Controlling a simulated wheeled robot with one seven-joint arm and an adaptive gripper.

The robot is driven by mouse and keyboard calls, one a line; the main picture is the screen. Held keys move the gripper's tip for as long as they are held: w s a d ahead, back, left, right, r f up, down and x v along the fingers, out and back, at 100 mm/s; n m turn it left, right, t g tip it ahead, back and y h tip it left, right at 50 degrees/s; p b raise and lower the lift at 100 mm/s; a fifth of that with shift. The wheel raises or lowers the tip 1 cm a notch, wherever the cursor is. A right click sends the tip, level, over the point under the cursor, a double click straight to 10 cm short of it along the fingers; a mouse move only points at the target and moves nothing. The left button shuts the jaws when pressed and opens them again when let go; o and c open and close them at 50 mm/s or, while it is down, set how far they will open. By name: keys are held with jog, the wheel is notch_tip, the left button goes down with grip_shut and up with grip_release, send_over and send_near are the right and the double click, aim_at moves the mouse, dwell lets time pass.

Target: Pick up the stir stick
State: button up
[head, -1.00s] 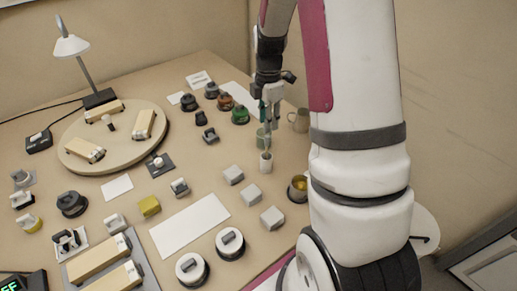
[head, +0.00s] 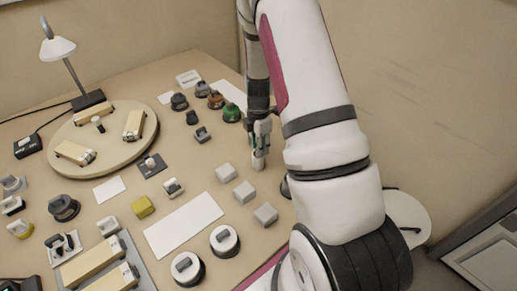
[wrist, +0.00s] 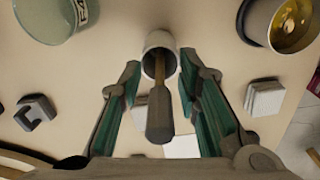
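The stir stick (wrist: 160,112) has a dark grey, wide end and a brown shaft. It stands in a small white cup (wrist: 158,42), seen from above in the wrist view. My gripper (wrist: 160,68) is open, with one finger on each side of the stick and visible gaps between. In the head view my gripper (head: 261,132) is low over the cup (head: 258,163), pointing down. The stick cannot be made out there.
A greenish jar (wrist: 55,20) stands left of the cup and a dark cup with yellow contents (wrist: 283,25) stands right. Pale grey blocks (head: 245,191) lie nearby. A round wooden board (head: 102,134) and a lamp (head: 75,70) are farther left.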

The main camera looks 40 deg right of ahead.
jog(key=shift+f, duration=0.1)
grip_shut()
